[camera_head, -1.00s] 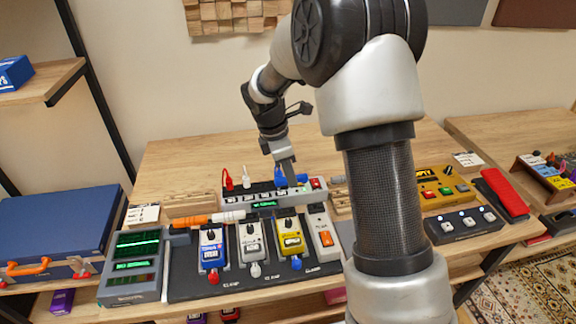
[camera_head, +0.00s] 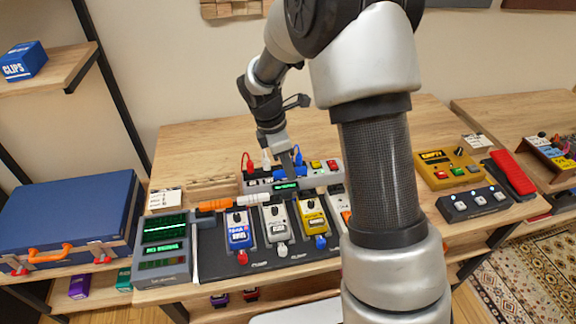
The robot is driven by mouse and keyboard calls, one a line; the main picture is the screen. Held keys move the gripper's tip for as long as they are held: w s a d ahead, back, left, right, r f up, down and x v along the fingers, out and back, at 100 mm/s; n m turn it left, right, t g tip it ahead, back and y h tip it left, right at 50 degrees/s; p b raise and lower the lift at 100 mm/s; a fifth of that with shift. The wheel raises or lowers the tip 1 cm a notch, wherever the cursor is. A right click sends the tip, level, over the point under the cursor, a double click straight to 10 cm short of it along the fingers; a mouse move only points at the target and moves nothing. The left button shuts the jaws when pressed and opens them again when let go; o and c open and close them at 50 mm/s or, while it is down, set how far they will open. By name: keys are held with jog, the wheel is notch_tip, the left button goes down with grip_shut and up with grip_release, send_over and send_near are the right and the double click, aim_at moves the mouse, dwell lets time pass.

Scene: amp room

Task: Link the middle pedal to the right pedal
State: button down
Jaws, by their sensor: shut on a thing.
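Three pedals with knobs stand in a row on a dark board: a blue one (camera_head: 239,231), a whitish middle one (camera_head: 277,224) and a yellow right one (camera_head: 314,217). Red, white and blue plugs stick out at their front ends. Behind them is a grey rack (camera_head: 320,180) with a small green display. My gripper (camera_head: 289,172) points down over the rack, shut on a small blue piece (camera_head: 275,174), which looks like a cable plug. The fingertips partly hide it. I cannot tell if it touches the rack.
An orange-and-white tool (camera_head: 240,201) lies behind the blue pedal. A meter box (camera_head: 164,250) stands left, beside a blue case (camera_head: 65,220). My arm hides part of the white pedal (camera_head: 340,200) at right. A yellow box (camera_head: 448,168) and footswitch (camera_head: 473,204) stand farther right.

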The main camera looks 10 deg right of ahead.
jog(key=b+x, duration=0.2)
jog(key=x, duration=0.1)
jog(key=a+b+x, duration=0.1)
jog(key=b+x, duration=0.1)
jog(key=shift+a+f, duration=0.1)
jog(key=shift+f, duration=0.4)
jog(key=shift+p, duration=0.6)
dwell(0.9)
jog(key=shift+a+x, duration=0.25)
jog(key=shift+x, duration=0.75)
dwell(1.3)
jog(key=c, duration=1.2)
grip_release()
jog(key=shift+d+r+p+v, duration=0.1)
jog(key=shift+d+p+v, duration=0.15)
jog(key=shift+p+v, duration=0.75)
jog(key=shift+d+r+p+v, duration=0.1)
jog(key=shift+d+p+v, duration=0.2)
jog(key=shift+p+v, duration=0.7)
jog(key=shift+d+p+v, duration=0.25)
jog(key=shift+p+v, duration=0.4)
jog(key=shift+v, duration=0.7)
